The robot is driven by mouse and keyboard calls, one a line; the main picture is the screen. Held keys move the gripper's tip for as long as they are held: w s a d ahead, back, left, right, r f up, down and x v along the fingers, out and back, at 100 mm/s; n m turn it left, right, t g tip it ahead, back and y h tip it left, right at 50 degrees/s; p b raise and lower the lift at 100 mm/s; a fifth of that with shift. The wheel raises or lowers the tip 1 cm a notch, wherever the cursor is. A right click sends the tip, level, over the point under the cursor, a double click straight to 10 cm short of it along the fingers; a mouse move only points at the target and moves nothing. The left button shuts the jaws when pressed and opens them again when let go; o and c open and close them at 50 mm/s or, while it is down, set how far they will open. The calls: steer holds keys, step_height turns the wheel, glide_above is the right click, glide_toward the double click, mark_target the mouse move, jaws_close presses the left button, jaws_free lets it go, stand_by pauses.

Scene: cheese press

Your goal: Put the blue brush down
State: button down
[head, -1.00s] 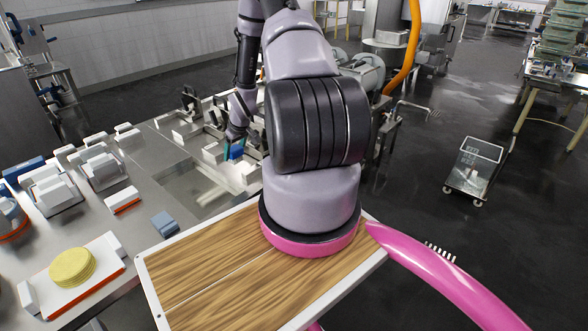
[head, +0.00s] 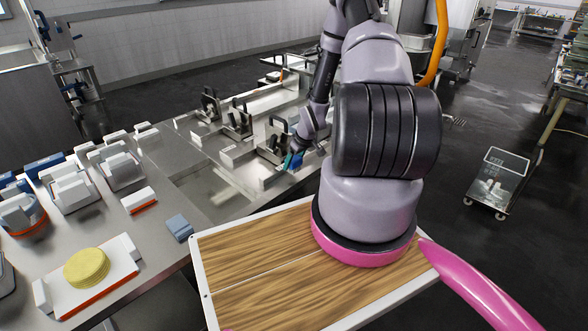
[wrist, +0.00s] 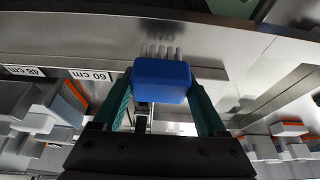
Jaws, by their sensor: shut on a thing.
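The blue brush (wrist: 162,80) is between the two green fingers of my gripper (wrist: 160,95) in the wrist view. Its pale bristles (wrist: 162,52) point away from the gripper, toward a grey metal surface. I cannot tell whether the bristles touch that surface. In the head view the blue brush (head: 294,160) is small, at the end of my arm. My gripper (head: 290,158) is there over the metal counter, near the sink area and the metal clamps. My arm hides part of the counter to the right.
Metal presses (head: 237,118) with dark handles stand along the counter's back. A blue-grey block (head: 179,227) lies near the counter's front edge. A yellow round stack (head: 86,267) sits on a white board at left. A wheeled cart (head: 497,180) stands on the floor at right.

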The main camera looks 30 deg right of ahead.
mark_target(293, 168)
steer(key=shift+a+f, duration=0.1)
steer(key=shift+f, duration=1.45)
steer(key=shift+f, duration=0.1)
jaws_free()
steer(key=shift+r, duration=0.4)
steer(key=v, duration=1.1)
steer(key=shift+r, duration=0.25)
